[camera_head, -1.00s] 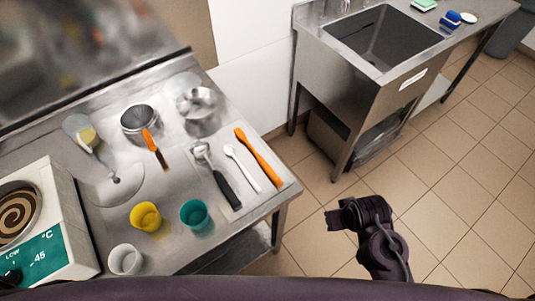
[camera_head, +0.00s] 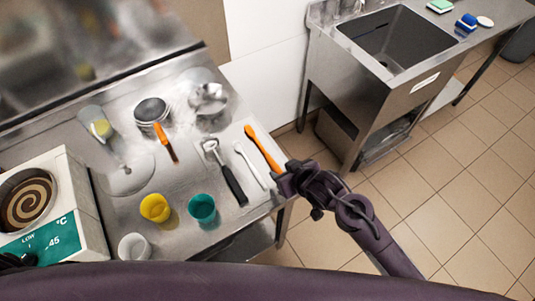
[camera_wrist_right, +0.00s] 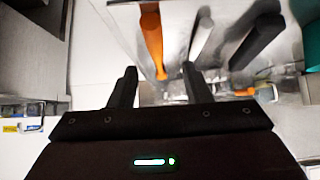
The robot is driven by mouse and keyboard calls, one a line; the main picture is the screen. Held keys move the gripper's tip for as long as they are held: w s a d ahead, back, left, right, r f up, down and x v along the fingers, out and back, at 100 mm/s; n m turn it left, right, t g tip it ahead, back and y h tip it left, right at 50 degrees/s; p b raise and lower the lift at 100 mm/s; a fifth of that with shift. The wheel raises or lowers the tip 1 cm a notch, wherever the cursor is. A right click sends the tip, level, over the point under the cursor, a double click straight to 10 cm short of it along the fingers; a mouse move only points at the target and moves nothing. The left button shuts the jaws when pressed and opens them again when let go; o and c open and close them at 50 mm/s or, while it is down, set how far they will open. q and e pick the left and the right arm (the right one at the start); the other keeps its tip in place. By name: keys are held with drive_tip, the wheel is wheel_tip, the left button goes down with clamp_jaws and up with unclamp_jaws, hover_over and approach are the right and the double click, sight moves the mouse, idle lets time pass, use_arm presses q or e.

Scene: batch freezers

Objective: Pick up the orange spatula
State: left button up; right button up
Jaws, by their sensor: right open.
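The orange spatula (camera_head: 262,147) lies near the right edge of the steel table, beside a white utensil. It also shows in the right wrist view (camera_wrist_right: 152,40), running toward the space between the fingers. My right gripper (camera_head: 283,180) is at the table's right edge, by the near end of the spatula and partly in front of it. In the right wrist view its two fingers (camera_wrist_right: 159,82) are spread apart with nothing between them that I can see gripped. My left gripper is not in view.
A white utensil (camera_head: 250,166) and a black-handled scoop (camera_head: 233,185) lie left of the spatula. Yellow (camera_head: 155,207) and teal (camera_head: 202,208) cups stand nearer. A steel sink (camera_head: 398,40) stands back right. Tiled floor on the right is free.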

sight(276, 166)
drive_tip(key=shift+w+a+f, duration=0.15)
drive_tip(key=shift+w+a+f+p, duration=0.15)
drive_tip(key=shift+w+f+p, duration=0.25)
drive_tip(key=shift+w+p, duration=0.1)
drive_tip(key=p+x, duration=0.1)
drive_tip(key=x, duration=0.2)
drive_tip(key=shift+f, duration=0.1)
drive_tip(key=shift+w+f, duration=0.3)
drive_tip(key=shift+f, duration=0.1)
drive_tip(key=shift+c, duration=0.4)
clamp_jaws()
